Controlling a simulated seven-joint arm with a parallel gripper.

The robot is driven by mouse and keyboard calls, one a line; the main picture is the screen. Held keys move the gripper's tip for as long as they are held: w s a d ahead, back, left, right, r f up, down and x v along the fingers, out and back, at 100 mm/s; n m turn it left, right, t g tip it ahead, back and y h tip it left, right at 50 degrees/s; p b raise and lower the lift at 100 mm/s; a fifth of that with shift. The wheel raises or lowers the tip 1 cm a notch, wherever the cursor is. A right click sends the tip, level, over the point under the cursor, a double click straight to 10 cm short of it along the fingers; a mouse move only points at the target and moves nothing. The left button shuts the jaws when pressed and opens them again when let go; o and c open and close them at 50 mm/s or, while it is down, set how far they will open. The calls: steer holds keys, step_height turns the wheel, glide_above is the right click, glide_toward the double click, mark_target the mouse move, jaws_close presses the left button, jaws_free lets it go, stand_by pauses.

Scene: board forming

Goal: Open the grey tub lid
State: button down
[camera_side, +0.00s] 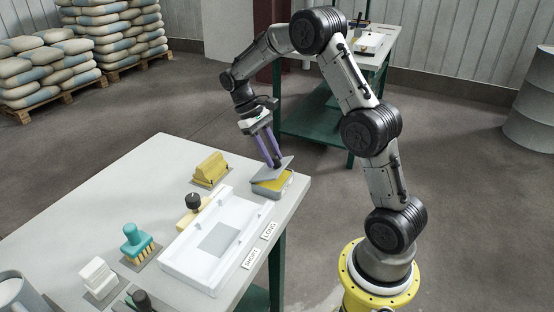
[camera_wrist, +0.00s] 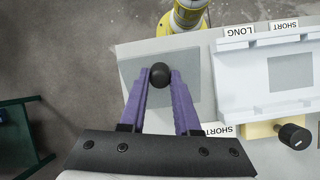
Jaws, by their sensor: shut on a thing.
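The lid hides most of the tub from the wrist.
A white tray (camera_side: 177,265) with a grey patch lies in front of the tub, beside LONG and SHORT labels. Floor is open beyond the right edge.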

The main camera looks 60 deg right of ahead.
mark_target(261, 170)
steer(key=shift+w+r+g, duration=0.3)
steer(key=shift+w+g, duration=0.65)
steer(key=shift+g, duration=0.35)
steer(key=shift+w+r+g, duration=0.25)
steer(key=shift+w+g, duration=0.7)
steer(key=shift+g, duration=0.35)
steer(key=c, duration=0.6)
jaws_free()
steer(key=shift+s, duration=0.1)
